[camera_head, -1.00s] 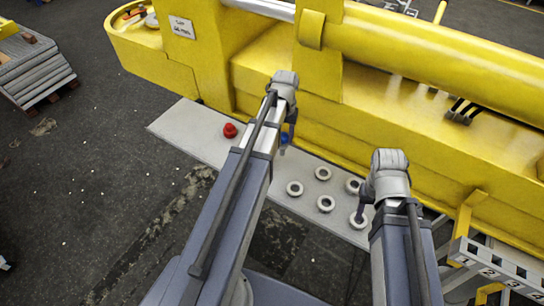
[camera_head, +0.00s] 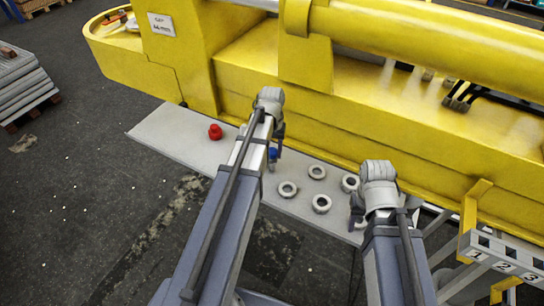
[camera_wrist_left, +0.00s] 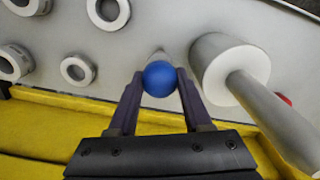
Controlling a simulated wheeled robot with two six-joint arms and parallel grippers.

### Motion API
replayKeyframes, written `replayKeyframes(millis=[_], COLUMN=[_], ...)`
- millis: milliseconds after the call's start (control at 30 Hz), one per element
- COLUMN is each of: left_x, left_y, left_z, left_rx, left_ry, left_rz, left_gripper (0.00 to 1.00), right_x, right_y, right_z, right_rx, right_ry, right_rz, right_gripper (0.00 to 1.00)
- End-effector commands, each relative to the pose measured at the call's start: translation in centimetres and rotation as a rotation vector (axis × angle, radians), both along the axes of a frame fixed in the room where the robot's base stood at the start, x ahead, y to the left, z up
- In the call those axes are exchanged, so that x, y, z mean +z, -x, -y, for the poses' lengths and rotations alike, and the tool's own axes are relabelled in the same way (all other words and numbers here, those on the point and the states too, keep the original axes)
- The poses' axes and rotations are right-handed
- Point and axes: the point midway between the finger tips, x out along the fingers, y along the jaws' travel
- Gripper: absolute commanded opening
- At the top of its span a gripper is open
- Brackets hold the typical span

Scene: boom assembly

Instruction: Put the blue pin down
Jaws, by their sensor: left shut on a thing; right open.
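The blue pin (camera_wrist_left: 160,78) is between the two fingers of my left gripper (camera_wrist_left: 160,84), which is shut on it. In the wrist view its round blue head faces the camera, with a pale shaft partly visible beyond it over the grey shelf (camera_wrist_left: 160,20). I cannot tell whether the shaft touches the shelf. In the head view my left gripper (camera_head: 275,150) hangs over the shelf (camera_head: 172,133), with only a bit of blue (camera_head: 272,152) showing. My right gripper (camera_head: 357,212) is open, near the shelf's right part; its fingers are hard to see.
A red pin (camera_head: 215,131) stands on the shelf at left. Several grey rings (camera_head: 287,189) lie to the right. A thick grey cylinder with a rod (camera_wrist_left: 232,68) is close right of the left fingers in the wrist view. The yellow boom (camera_head: 420,110) walls the shelf's far side.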

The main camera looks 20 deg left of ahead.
Motion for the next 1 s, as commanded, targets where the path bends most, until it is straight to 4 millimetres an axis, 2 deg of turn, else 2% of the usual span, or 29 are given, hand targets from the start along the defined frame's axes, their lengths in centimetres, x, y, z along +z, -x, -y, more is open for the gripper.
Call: replayKeyframes(millis=[33,400,433,700,1000], left_x=[-0.54,-0.74,-0.71,-0.59,-0.46], left_y=[-0.01,0.0,0.0,0.0,0.0], left_z=[0.0,0.0,0.0,0.0,0.0], left_rx=[0.0,0.0,0.0,0.0,0.0], left_ry=[0.0,0.0,0.0,0.0,0.0], left_rz=[0.0,0.0,0.0,0.0,0.0], left_gripper=[0.0,0.0,0.51,0.79,0.79], right_x=[-0.53,-0.74,-0.71,-0.59,-0.45], right_y=[-0.01,-0.01,0.0,-0.01,0.0], right_z=[0.0,0.0,0.01,0.0,0.0], right_rx=[0.0,0.0,0.0,0.001,0.0], right_ry=[0.0,0.0,0.0,0.0,0.0], right_rz=[0.0,0.0,0.0,0.0,0.0], right_gripper=[0.5,0.5,0.5,0.5,0.5])
